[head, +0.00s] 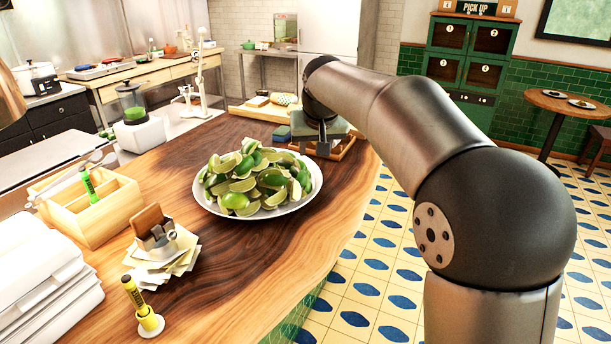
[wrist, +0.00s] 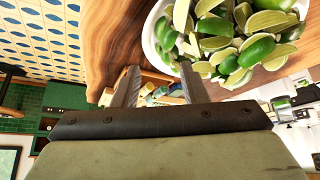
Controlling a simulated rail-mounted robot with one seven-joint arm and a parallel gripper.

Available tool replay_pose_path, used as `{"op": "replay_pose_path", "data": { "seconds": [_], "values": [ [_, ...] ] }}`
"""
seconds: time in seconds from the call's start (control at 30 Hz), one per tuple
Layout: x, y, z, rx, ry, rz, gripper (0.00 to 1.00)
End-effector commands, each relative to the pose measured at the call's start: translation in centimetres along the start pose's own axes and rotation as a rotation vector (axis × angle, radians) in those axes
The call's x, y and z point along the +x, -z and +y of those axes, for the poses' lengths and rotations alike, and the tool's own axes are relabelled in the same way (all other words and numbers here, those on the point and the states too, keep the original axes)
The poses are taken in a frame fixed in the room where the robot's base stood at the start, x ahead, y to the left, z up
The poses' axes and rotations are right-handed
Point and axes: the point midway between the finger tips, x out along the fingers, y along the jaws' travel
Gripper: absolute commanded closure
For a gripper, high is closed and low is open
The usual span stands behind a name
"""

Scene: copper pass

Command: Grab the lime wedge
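A heap of lime wedges (head: 243,185) with some whole-looking limes lies on a round white plate (head: 262,214) on the wooden counter. Which wedge is meant cannot be told. The heap (wrist: 232,38) also shows in the wrist view at the upper right, on the white plate (wrist: 150,38). My gripper (head: 322,148) is over the counter just beyond the plate's far right side in the head view. In the wrist view my gripper (wrist: 158,72) has its two fingers apart with nothing held between them. The limes are beyond and to the right of the fingers there.
A wooden tray (head: 345,150) with small items is behind my gripper. Bare counter (head: 225,255) lies in front of the plate.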

Motion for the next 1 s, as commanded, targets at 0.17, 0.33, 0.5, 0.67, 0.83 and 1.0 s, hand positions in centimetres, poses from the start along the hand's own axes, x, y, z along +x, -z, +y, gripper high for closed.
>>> {"op": "replay_pose_path", "data": {
  "seconds": [0.17,0.33,0.5,0.67,0.83,1.0],
  "values": [
    [1.3,1.9,-1.1,-0.004,0.007,0.026,0.61],
    [4.7,2.0,-1.1,-0.004,0.006,0.024,0.61],
    [8.4,2.1,-1.1,-0.004,0.006,0.025,0.61],
    [11.1,2.2,-1.1,-0.004,0.007,0.026,0.61],
    [12.3,2.2,-1.1,-0.004,0.007,0.028,0.61],
    [14.0,2.1,-1.3,-0.005,0.007,0.025,0.61]
  ]
}}
